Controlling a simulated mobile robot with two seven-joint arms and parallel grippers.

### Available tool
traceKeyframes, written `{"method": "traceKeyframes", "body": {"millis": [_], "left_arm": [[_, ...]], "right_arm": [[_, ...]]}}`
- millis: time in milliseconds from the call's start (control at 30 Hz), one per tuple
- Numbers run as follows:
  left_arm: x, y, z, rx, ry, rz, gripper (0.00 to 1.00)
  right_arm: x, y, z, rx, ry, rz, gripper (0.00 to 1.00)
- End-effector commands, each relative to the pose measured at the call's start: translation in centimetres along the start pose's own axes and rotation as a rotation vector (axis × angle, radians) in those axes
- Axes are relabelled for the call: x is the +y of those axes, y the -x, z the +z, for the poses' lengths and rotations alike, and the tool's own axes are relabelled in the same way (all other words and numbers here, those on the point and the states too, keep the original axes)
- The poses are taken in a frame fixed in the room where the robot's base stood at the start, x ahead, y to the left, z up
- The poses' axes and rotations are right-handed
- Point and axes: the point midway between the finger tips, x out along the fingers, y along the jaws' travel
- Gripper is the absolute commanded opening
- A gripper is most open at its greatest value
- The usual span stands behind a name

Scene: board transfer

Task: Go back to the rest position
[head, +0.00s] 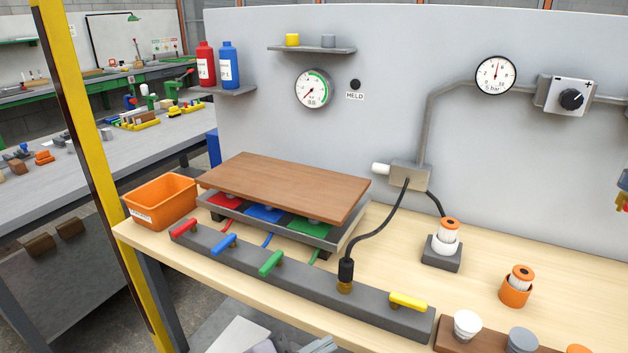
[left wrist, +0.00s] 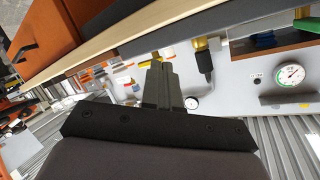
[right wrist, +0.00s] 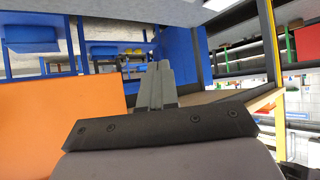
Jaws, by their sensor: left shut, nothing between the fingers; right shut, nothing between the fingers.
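My left gripper (left wrist: 158,65) is shut and empty in the left wrist view, its two grey fingers together. My right gripper (right wrist: 157,70) is also shut and empty in the right wrist view. Both are clear of the workbench things. In the head view, only pale grey parts of mine show at the bottom edge, below the bench front. A brown wooden board (head: 285,183) lies flat above a dark frame with red (head: 225,200), blue (head: 264,213) and green (head: 311,227) pads on the wooden bench (head: 400,319).
A grey bar (head: 307,281) with coloured levers runs along the bench front. An orange bin (head: 161,201) stands left of the board. A cup on a dark block (head: 441,253) and an orange cup (head: 515,291) stand at right. A yellow post (head: 95,150) rises at left.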

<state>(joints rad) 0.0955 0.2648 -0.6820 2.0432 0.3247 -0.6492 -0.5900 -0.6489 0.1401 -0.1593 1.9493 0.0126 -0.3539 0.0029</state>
Motion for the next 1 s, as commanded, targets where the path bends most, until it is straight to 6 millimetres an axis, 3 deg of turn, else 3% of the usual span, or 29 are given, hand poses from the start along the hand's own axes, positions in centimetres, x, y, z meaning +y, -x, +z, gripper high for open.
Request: {"method": "traceKeyframes", "body": {"millis": [33,267,400,500,700,1000], "left_arm": [[0.3,0.6,2.2,-0.037,0.091,-0.03,0.0],[2.1,4.8,12.2,-0.209,0.446,-0.197,0.0],[4.4,9.0,18.2,-0.326,0.619,-0.3,0.0],[6.1,12.1,21.5,-0.399,0.707,-0.362,0.0],[8.2,16.1,24.8,-0.479,0.793,-0.433,0.0],[8.4,16.6,25.2,-0.489,0.802,-0.442,0.0]], "right_arm": [[0.0,0.0,0.0,0.0,0.0,0.0,0.0],[0.0,0.1,-0.1,0.0,0.0,0.0,0.0],[0.0,0.1,-0.1,0.0,0.0,0.0,0.0],[0.0,0.1,-0.1,0.0,0.0,0.0,0.0],[0.0,0.1,-0.1,0.0,0.0,0.0,0.0],[0.0,0.1,-0.1,0.0,0.0,0.0,0.0]]}}
